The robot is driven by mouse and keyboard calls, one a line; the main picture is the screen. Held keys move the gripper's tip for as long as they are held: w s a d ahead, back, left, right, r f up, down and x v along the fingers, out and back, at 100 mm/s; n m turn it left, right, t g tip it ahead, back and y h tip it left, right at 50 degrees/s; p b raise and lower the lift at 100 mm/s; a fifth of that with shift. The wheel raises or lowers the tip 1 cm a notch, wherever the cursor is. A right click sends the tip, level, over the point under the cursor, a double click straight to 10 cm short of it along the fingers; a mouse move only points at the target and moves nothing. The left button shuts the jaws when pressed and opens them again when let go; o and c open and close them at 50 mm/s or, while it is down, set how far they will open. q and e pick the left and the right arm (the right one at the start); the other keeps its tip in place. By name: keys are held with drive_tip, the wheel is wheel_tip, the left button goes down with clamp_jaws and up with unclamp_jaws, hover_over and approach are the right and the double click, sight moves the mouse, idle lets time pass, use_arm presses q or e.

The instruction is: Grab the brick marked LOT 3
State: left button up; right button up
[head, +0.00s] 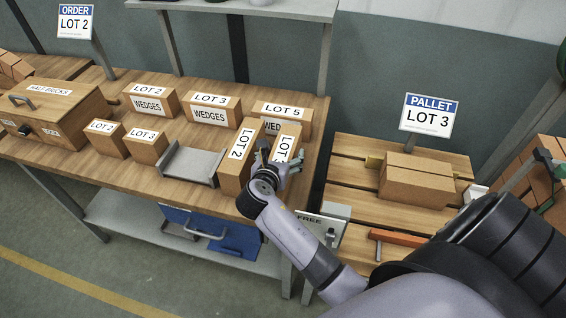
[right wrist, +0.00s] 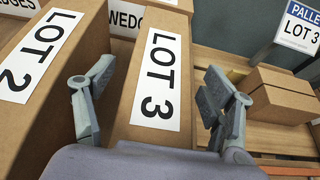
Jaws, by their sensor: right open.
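A long brown brick labelled LOT 3 (right wrist: 155,85) lies between the two fingers of my right gripper (right wrist: 158,76) in the right wrist view. One finger is over the gap beside the LOT 2 brick (right wrist: 35,75), the other past the right side. The gripper is open; I cannot tell whether either finger touches. In the head view my right gripper (head: 279,160) partly covers this LOT 3 brick (head: 289,132), right of the LOT 2 brick (head: 236,168). A smaller LOT 3 block (head: 146,147) and a LOT 3 WEDGES box (head: 211,109) stand further left. My left gripper is not in view.
A grey metal tray (head: 190,164) lies left of the LOT 2 brick. A LOT 5 box (head: 295,113) stands close behind. The pallet (head: 350,200) at right holds brown bricks (head: 417,179), beside the PALLET LOT 3 sign (head: 430,116). An orange-handled tool (head: 397,238) lies at its front.

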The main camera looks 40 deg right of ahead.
drive_tip(key=shift+c, duration=0.4)
clamp_jaws()
drive_tip(key=shift+w+r, duration=0.1)
drive_tip(key=shift+r, duration=0.1)
idle(0.6)
